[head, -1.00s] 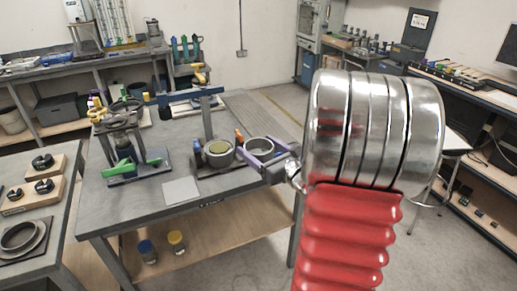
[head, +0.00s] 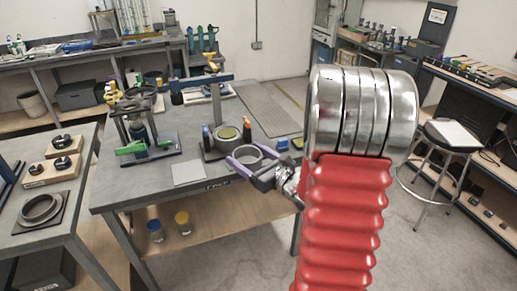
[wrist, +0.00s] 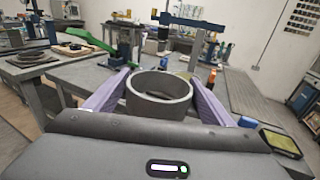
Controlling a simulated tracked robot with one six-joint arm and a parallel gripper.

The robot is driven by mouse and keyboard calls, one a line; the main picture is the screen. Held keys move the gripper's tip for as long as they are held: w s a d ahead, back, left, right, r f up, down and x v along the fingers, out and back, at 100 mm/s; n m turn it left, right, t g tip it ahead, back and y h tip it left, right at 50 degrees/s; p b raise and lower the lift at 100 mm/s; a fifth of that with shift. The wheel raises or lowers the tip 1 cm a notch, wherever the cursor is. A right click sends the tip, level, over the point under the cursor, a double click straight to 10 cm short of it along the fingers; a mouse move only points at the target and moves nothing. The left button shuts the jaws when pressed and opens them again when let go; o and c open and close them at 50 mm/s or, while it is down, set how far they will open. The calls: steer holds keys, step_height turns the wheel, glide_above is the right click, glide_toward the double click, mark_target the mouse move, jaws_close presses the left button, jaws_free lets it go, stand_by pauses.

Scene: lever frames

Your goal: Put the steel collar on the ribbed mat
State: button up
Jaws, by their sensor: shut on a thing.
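The steel collar (head: 255,151) is a short, wide grey ring. My gripper (head: 246,157) is shut on it, with one purple finger on each side. In the wrist view the collar (wrist: 158,97) sits upright between the two fingers, its open top showing. It is near the front edge of the table; its height above the top is hard to tell. The ribbed mat (head: 266,108) lies flat on the right rear part of the same table and looks bare. It also shows in the wrist view (wrist: 252,101), to the right of the collar.
Another ring-shaped part (head: 227,132) stands just behind the collar, near orange and dark upright items. A blue block (head: 282,143) lies to the right. A green-handled fixture (head: 140,143) and a pale sheet (head: 189,172) are left.

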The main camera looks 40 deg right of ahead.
steer(key=w+a+f+n+g+y, duration=0.1)
steer(key=a+f+n+y, duration=0.1)
steer(key=a+f, duration=0.7)
steer(key=w+a+f+n+g+y, duration=0.1)
steer(key=a+f+y, duration=0.3)
steer(key=a+f, duration=0.5)
steer(key=a+n, duration=0.1)
steer(key=a, duration=0.5)
steer(key=shift+n+y, duration=0.3)
steer(key=shift+n, duration=0.1)
steer(key=shift+f, duration=0.1)
